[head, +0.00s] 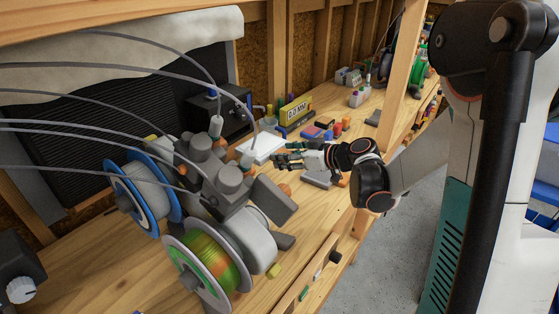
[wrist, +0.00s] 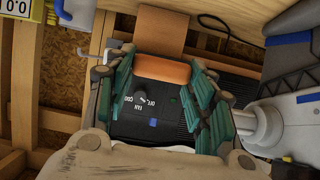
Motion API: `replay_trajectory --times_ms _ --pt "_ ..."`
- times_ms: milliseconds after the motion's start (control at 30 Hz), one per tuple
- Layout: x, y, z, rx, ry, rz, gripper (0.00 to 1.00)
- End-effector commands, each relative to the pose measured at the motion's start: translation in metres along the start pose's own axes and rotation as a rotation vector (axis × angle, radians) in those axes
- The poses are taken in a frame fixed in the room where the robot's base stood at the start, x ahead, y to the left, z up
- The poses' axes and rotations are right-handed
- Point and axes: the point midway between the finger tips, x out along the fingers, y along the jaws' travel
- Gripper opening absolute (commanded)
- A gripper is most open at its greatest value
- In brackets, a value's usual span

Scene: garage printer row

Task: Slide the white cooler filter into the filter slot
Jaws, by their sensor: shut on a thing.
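In the head view the white cooler filter (head: 262,149) is a pale flat slab above the bench, at the tips of my gripper (head: 281,159). In the wrist view the teal fingers of my gripper (wrist: 163,72) close from both sides on an orange bar (wrist: 163,69), with a tan flat panel (wrist: 160,32) beyond it. I take these to be the filter's grip and body. A dark cooler panel (wrist: 150,112) with a dial and upside-down FAN and OFF lettering shows between the fingers. I cannot make out the filter slot.
Spools, one blue-rimmed (head: 147,187) and one green-yellow (head: 202,262), stand with grey printer parts left of my gripper. Grey tubes arc above them. A yellow 0.0 MM gauge (head: 295,110) and small coloured items lie behind. A wooden post (head: 401,60) rises at the right.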

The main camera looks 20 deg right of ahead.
Motion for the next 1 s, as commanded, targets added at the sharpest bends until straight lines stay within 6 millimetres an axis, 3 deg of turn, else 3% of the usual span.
replay_trajectory --times_ms 500,1000 --pt "-0.001 0.002 0.001 -0.011 0.009 -0.017 0.25" --pt "0.032 0.001 -0.013 -0.011 0.008 -0.017 0.25"
